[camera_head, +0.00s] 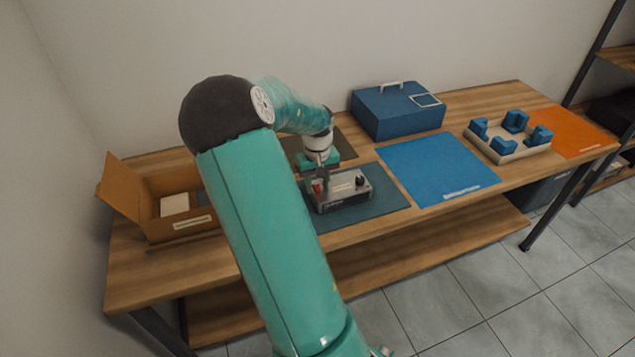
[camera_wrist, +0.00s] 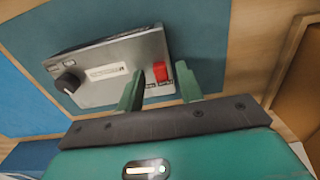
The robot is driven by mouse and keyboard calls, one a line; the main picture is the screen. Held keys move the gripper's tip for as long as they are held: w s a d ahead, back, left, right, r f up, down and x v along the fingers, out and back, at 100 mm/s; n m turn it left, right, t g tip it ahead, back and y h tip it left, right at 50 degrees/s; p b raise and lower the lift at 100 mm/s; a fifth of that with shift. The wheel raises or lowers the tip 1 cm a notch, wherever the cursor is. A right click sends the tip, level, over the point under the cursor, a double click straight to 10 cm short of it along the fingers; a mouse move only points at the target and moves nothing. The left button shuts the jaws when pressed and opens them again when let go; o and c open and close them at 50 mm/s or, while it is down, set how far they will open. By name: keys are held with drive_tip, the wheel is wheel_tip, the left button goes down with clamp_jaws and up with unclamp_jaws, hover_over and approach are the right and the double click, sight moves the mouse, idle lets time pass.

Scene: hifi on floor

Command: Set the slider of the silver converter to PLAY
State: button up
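The silver converter (camera_head: 350,189) sits on a dark teal mat (camera_head: 385,203) near the front of the workbench. In the wrist view the converter (camera_wrist: 112,92) shows a black knob (camera_wrist: 67,83), a white label and a red slider (camera_wrist: 155,90) with small lettering too blurred to read. My gripper (camera_head: 322,172) is over the slider end of the converter, pointing down. In the wrist view my gripper (camera_wrist: 160,85) has its two green fingers apart, with the red slider between them in the picture. I cannot tell whether either finger touches the slider.
An open cardboard box (camera_head: 182,229) stands at left. A blue case (camera_head: 398,110) with a handle is behind. A blue mat (camera_head: 437,168) lies bare to the right. Beyond it are a cream tray with blue blocks (camera_head: 508,153) and an orange mat (camera_head: 570,131).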

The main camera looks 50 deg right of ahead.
sight(317, 187)
wheel_tip(317, 187, up, 14)
idle(0.6)
drive_tip(key=shift+f, duration=0.1)
drive_tip(key=s+a+r+n+t, duration=0.1)
drive_tip(key=a+r, duration=0.2)
drive_tip(key=a, duration=0.7)
drive_tip(key=s+a+r+n+t+y, duration=0.1)
drive_tip(key=a+r+n+t, duration=0.15)
drive_tip(key=a, duration=0.85)
drive_tip(key=s+a+r+n, duration=0.1)
drive_tip(key=a+r, duration=0.2)
drive_tip(key=a, duration=0.7)
drive_tip(key=s+a+n+t+h, duration=0.1)
drive_tip(key=s+a+t, duration=0.1)
drive_tip(key=s+a, duration=0.4)
drive_tip(key=shift+s+a+f+n, duration=0.15)
drive_tip(key=shift+s+a+n, duration=0.15)
drive_tip(key=shift+a, duration=0.7)
drive_tip(key=shift+d, duration=0.2)
